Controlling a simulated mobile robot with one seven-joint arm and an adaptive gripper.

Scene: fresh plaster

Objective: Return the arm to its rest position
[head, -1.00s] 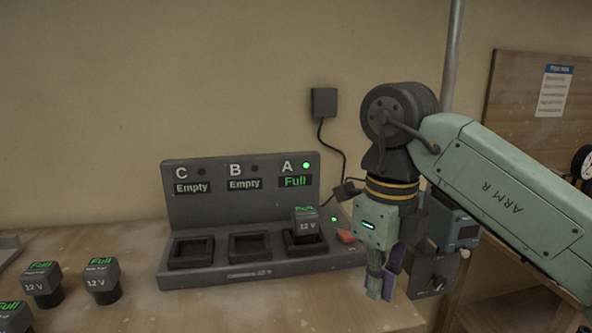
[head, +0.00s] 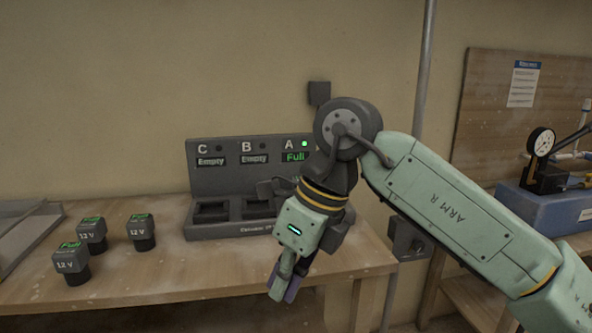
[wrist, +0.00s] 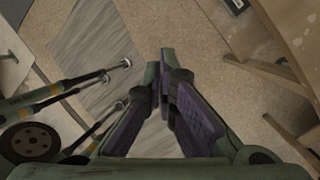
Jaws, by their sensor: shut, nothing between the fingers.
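My gripper (head: 283,290) hangs in front of the bench's front edge in the head view, with my green arm reaching in from the right. It is shut and empty. In the wrist view its two purple-padded fingers (wrist: 168,95) come together at the tips, with only floor beyond them. My arm covers part of the dark charging station (head: 225,180), including slot A. The station's labels read C Empty, B Empty and A Full, with a green light at A.
Three 12 V batteries (head: 140,232) marked Full stand on the wooden bench (head: 160,285) at the left. A grey tray (head: 25,235) lies at the far left. A vertical pipe (head: 424,120) rises behind my arm. A blue unit with a gauge (head: 541,143) stands at the right.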

